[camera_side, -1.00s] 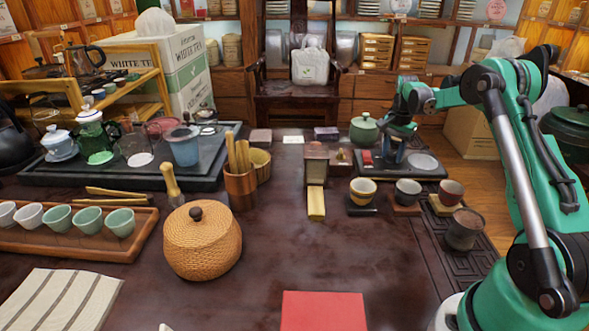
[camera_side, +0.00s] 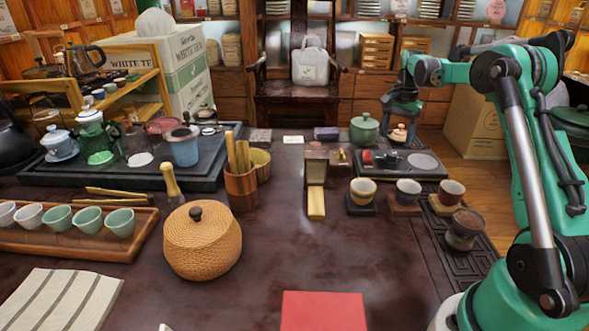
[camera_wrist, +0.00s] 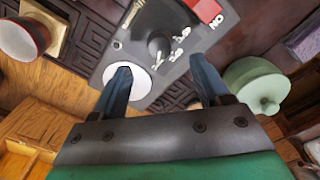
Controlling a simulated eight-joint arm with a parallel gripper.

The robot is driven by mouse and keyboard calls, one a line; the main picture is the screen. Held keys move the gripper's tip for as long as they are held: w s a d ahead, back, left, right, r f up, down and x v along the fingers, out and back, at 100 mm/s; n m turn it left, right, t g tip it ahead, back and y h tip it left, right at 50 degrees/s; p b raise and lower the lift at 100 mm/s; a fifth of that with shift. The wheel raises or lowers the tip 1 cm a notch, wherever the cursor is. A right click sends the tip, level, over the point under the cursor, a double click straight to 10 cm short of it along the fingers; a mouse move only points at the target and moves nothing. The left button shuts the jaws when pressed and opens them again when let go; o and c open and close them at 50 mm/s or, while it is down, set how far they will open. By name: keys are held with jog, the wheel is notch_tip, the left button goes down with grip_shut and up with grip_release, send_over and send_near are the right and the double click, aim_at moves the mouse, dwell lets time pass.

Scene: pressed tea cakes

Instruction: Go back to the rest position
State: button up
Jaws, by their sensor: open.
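My gripper (camera_side: 402,116) is at the far right of the table in the side view, above and behind the dark tray (camera_side: 425,174). In the wrist view its two dark fingers (camera_wrist: 163,84) are spread apart with nothing between them. Below them lies the grey tray with a black knob (camera_wrist: 160,45), a red block (camera_wrist: 203,8) and a pale round disc (camera_wrist: 130,80), partly covered by the left finger. The fingers look clear of these things. No pressed tea cake can be made out.
A green lidded pot (camera_side: 364,131) stands left of my gripper; it also shows in the wrist view (camera_wrist: 262,88). Several cups (camera_side: 408,191) on coasters stand in front. A woven jar (camera_side: 203,245) stands at centre left.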

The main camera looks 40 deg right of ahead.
jog(key=shift+r, duration=0.2)
jog(key=a+r+n+t, duration=0.1)
jog(key=a+r+n, duration=0.15)
jog(key=a, duration=0.25)
jog(key=a+r+n+t+h, duration=0.1)
jog(key=a+r+n, duration=0.15)
jog(key=a, duration=0.35)
jog(key=a+r+n+t, duration=0.1)
jog(key=a+r+n, duration=0.15)
jog(key=a, duration=0.25)
jog(key=s+a+f+n+t, duration=0.1)
jog(key=s+a+n+t, duration=0.1)
jog(key=a+n, duration=0.3)
jog(key=s+a+f+n+t+y, duration=0.1)
jog(key=s+a+n, duration=0.3)
jog(key=a, duration=0.5)
jog(key=shift+s+f+n+t, duration=0.35)
jog(key=shift+s+f+t, duration=0.1)
jog(key=shift+s+t, duration=0.2)
jog(key=shift+o, duration=0.2)
